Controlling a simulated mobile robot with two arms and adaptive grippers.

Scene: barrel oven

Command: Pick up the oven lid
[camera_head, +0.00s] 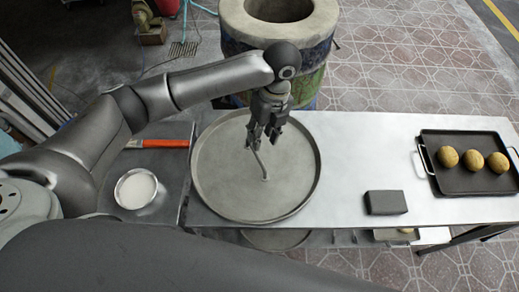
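The oven lid (225,180) is a large round grey disc with a raised rim, lying flat on the metal table. A thin bar handle (261,166) stands at its middle. My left gripper (264,139) points down over the lid, at the far end of the handle. Its two fingers look spread apart, with a gap between them. The fingers hide the far end of the handle, and I cannot tell whether they touch it. My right gripper is not in view.
The round barrel oven (235,22) with an open top stands behind the table. Left of the lid are a white-filled bowl (136,189) and a red-handled tool (160,143). Right are a dark block (386,203) and a black tray (450,182) with three dough balls (474,159).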

